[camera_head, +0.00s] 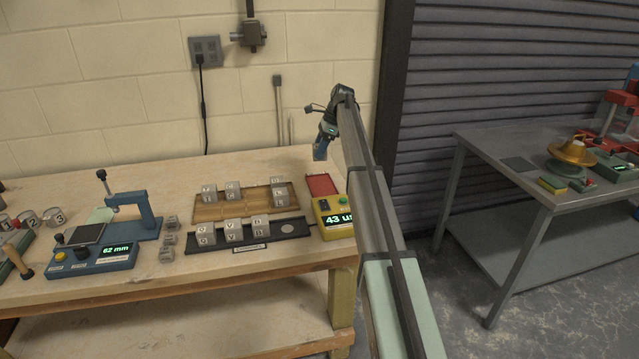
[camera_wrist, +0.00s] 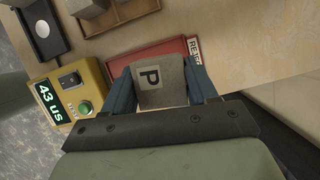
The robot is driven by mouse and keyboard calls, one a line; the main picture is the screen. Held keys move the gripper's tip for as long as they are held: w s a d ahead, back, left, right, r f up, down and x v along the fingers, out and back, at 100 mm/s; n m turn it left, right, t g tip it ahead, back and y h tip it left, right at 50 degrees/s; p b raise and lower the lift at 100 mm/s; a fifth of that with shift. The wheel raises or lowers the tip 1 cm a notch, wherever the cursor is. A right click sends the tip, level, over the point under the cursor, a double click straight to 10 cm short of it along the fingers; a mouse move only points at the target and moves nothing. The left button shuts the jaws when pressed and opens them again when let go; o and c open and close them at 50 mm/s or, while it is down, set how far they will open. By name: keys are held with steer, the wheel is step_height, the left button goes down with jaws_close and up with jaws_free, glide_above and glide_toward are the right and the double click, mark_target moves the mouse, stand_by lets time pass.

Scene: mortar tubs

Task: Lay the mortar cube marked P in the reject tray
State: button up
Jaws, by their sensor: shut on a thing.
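The mortar cube marked P (camera_wrist: 160,84) is grey, with a dark P on a pale label, and shows in the wrist view between my gripper's two blue fingers. My gripper (camera_head: 321,150) is shut on it. The red reject tray (camera_wrist: 118,63) lies behind the cube in the wrist view, with part of a label at its right end. The cube hides much of the tray, and I cannot tell how high it is above it. In the head view the tray (camera_head: 321,184) is at the right of the wooden bench, below my gripper; the cube is not clear there.
A yellow meter (camera_head: 331,219) reading "43 us" stands beside the tray. A wooden tray (camera_head: 240,207) and a dark rack (camera_head: 290,230) hold several lettered cubes to the left. A blue gauge (camera_head: 95,258) reading "62 mm" is farther left. A metal table (camera_head: 480,150) stands right.

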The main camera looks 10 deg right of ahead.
steer(key=shift+w+d+r+n, duration=0.15)
steer(key=shift+w+n, duration=0.1)
steer(key=shift+n, duration=0.15)
steer(key=shift+s, duration=0.2)
steer(key=shift+f+n, duration=0.4)
steer(key=shift+f, duration=4.65)
steer(key=shift+f, duration=0.1)
steer(key=o, duration=1.2)
steer(key=shift+o, duration=0.2)
steer(key=v, duration=1.2)
steer(key=shift+w, duration=0.15)
